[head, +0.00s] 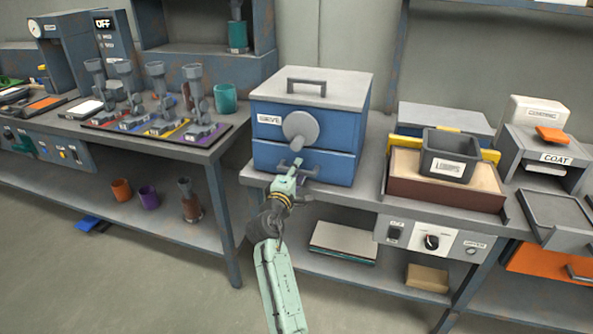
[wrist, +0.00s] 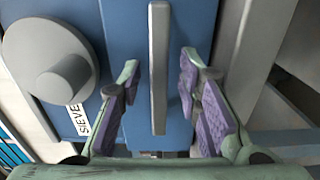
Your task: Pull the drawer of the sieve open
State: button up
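The sieve (head: 338,125) is a blue box with a grey lid, a round grey knob and a SIEVE label, standing on the bench in the head view. Its lower front is the drawer (head: 335,165), which looks flush with the box. The drawer's grey bar handle (wrist: 158,80) runs upright through the middle of the wrist view. My gripper (wrist: 160,75) is open, with one purple-padded finger on each side of the handle and a gap on both sides. In the head view my gripper (head: 288,176) is in front of the drawer and partly hides the handle.
The round knob (head: 300,127) juts out above the drawer. To the right are a wooden-topped box with a LUMPS bin (head: 449,157) and a control panel (head: 430,239). A rack of grey tools (head: 160,120) stands left. The floor in front is clear.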

jog(key=shift+c, duration=0.6)
grip_shut()
dwell(0.3)
